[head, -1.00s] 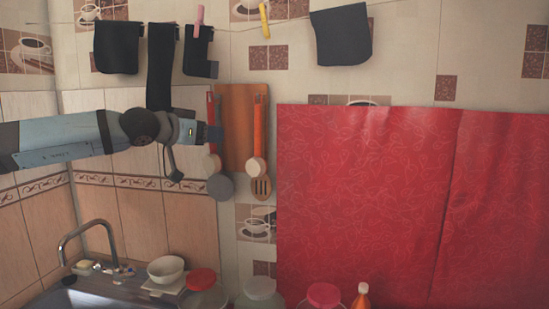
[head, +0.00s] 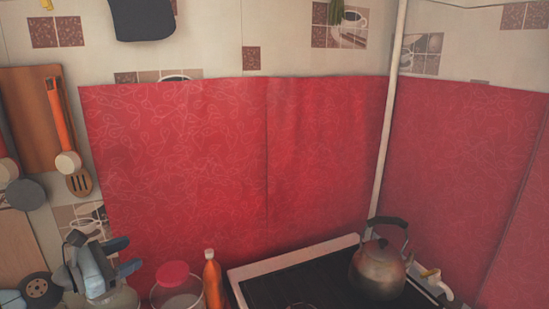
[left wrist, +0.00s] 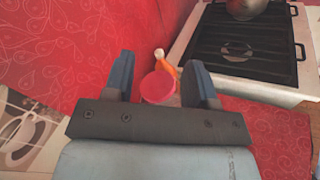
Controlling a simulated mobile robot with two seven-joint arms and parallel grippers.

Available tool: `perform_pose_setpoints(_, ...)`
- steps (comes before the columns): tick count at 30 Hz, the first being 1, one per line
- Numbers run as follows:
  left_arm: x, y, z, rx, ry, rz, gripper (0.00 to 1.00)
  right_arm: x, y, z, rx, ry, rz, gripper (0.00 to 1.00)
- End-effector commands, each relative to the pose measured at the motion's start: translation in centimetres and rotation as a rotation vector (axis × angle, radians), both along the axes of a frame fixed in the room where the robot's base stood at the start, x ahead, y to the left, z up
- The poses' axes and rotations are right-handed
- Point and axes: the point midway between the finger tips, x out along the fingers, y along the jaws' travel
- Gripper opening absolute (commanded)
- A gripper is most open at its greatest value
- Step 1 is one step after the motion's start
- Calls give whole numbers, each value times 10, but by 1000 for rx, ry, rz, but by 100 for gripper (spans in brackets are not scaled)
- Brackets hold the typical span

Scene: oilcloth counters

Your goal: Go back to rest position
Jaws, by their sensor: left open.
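My left gripper (head: 125,256) shows at the lower left of the head view, in front of the red oilcloth. Its two blue-grey fingers are apart with nothing between them. The left wrist view shows the same open fingers (left wrist: 161,82). A jar with a red lid (left wrist: 158,87) appears beyond them, apart from the gripper. My right gripper is in neither view.
The red-lidded jar (head: 173,275) and an orange bottle (head: 212,280) stand right of my left gripper. A stove (head: 290,285) carries a metal kettle (head: 378,268). Red oilcloth (head: 190,160) covers the wall. Utensils and a cutting board (head: 28,110) hang at left.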

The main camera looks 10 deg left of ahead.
Motion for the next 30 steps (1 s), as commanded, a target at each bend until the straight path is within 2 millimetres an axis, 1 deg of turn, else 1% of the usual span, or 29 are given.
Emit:
perform_pose_setpoints(1,-6,-12,-18,-174,99,20,52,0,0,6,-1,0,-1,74)
perform_pose_setpoints(3,-14,-25,-42,-421,240,58,52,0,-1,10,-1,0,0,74)
perform_pose_setpoints(8,-40,-52,-98,-984,560,169,52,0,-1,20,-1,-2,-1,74)
perform_pose_setpoints(9,-48,-58,-112,-1125,639,202,52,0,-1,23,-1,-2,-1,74)
perform_pose_setpoints(11,-61,-67,-134,-1338,753,257,52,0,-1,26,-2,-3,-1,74)
perform_pose_setpoints(12,-71,-73,-148,-1481,826,297,52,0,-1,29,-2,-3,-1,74)
perform_pose_setpoints(14,-88,-84,-169,-1696,931,362,52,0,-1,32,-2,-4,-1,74)
perform_pose_setpoints(15,-100,-91,-183,-1840,997,409,52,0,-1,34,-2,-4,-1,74)
perform_pose_setpoints(17,-119,-101,-203,-2057,1087,485,52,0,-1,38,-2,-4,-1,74)
perform_pose_setpoints(18,-133,-109,-217,-2204,1142,540,52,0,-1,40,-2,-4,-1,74)
perform_pose_setpoints(20,-155,-121,-235,-2421,1213,625,52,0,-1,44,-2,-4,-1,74)
perform_pose_setpoints(21,-169,-130,-246,-2562,1249,680,52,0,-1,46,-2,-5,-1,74)
perform_pose_setpoints(23,-188,-141,-260,-2755,1288,761,52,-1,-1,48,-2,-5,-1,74)
perform_pose_setpoints(24,-201,-148,-267,2667,-1211,-755,52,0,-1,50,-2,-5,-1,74)
perform_pose_setpoints(27,-225,-164,-281,2476,-1052,-730,52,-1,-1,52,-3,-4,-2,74)
perform_pose_setpoints(30,-240,-172,-288,2362,-957,-712,52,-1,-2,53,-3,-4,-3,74)
